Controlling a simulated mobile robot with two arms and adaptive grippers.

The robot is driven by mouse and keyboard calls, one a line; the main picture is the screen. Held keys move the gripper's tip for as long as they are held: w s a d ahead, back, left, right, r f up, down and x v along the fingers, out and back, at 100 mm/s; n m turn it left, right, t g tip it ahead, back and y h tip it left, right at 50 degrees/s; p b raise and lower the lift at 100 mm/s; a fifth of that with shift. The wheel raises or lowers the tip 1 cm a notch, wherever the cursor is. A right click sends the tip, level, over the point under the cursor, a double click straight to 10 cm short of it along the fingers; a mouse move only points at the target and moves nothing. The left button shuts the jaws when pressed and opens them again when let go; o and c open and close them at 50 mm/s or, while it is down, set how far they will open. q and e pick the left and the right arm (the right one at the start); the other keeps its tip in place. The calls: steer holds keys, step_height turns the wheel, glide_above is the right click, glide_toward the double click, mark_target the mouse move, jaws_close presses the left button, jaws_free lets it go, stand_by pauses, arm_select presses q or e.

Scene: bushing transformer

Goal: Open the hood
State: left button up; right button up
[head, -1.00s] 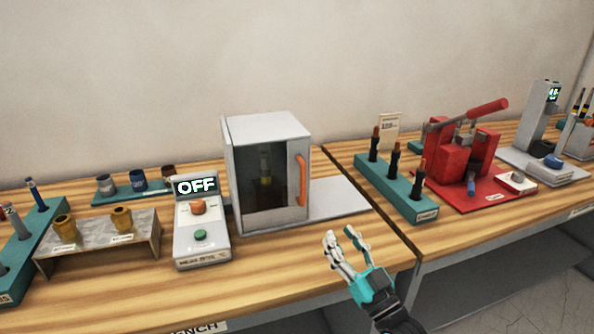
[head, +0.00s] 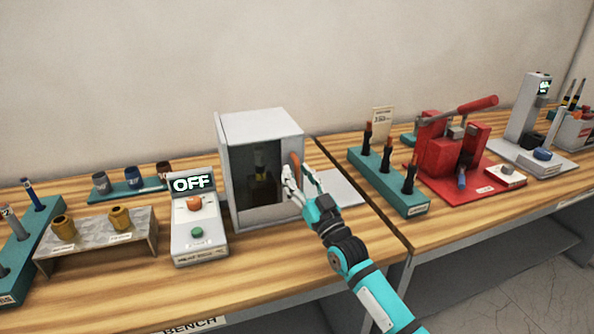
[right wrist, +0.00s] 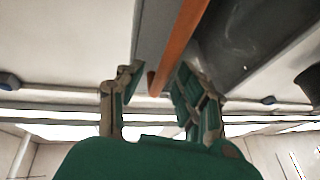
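The hood (head: 262,125) is a grey box with a dark see-through front, standing closed on the wooden bench. Its upright orange handle (head: 295,160) is on the right side of the front and is partly hidden by my right gripper (head: 301,178). In the right wrist view, the orange handle (right wrist: 180,42) runs between the two spread fingers of my right gripper (right wrist: 158,75). The fingers are apart, with visible gaps to the handle. My left gripper is not in view.
A control box (head: 199,228) with an "OFF" display stands just left of the hood. A teal rack (head: 398,192) with several dark tools and a red press (head: 450,150) stand to the right. The bench front below the hood is clear.

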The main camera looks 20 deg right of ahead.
steer(key=shift+w+a+r, duration=0.1)
steer(key=shift+w+r, duration=0.1)
steer(key=shift+w, duration=0.2)
jaws_close()
